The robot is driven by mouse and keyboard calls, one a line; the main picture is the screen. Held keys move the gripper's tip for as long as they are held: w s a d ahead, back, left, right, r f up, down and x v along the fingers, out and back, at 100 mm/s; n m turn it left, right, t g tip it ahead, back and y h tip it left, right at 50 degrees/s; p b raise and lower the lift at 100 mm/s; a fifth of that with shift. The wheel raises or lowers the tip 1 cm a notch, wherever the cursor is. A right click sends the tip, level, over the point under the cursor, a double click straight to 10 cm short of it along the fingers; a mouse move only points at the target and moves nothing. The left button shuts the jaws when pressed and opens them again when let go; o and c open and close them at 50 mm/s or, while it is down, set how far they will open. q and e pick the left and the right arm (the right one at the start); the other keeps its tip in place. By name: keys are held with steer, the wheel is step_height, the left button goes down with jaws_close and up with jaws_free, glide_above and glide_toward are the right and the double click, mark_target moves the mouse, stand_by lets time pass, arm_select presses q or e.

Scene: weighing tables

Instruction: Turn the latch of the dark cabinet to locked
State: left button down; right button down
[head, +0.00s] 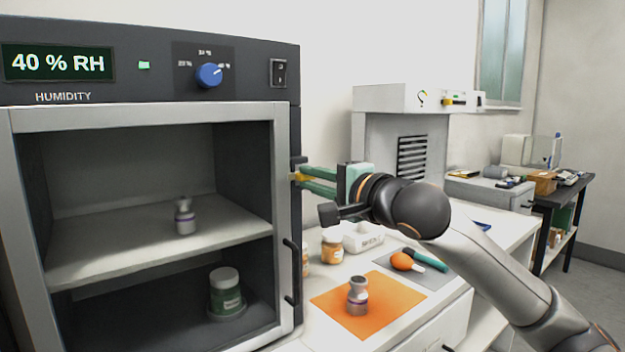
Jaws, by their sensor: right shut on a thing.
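The dark cabinet (297,70) fills the left of the head view, with a pale-framed front (283,190) that sits flush and looks closed. Its dark latch (297,160) is on the right edge of the front, at about shelf height. My right gripper (299,177), with green fingers and yellow tips, comes in from the right and is shut on the latch. The fingertips cover most of the latch, so I cannot tell its exact angle. A dark bar handle (291,272) is lower on the same edge. My left gripper is out of view.
Inside the cabinet are a small grey weight (185,217) on the shelf and a green jar (226,290) below. On the bench beneath my right arm are an orange mat (398,294) with another weight (357,296), an orange-labelled jar (332,248) and a white tray (364,240).

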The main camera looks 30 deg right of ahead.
steer(key=c, duration=0.8)
jaws_free()
steer(key=shift+c, duration=0.2)
steer(key=shift+s, duration=0.1)
steer(key=shift+s, duration=0.3)
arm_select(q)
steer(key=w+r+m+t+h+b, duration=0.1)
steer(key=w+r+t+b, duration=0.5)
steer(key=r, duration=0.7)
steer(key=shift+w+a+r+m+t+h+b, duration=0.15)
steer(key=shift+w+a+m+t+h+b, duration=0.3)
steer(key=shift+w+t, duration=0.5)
arm_select(e)
steer(key=s, duration=1.1)
steer(key=shift+s+d, duration=0.35)
steer(key=shift+d, duration=0.1)
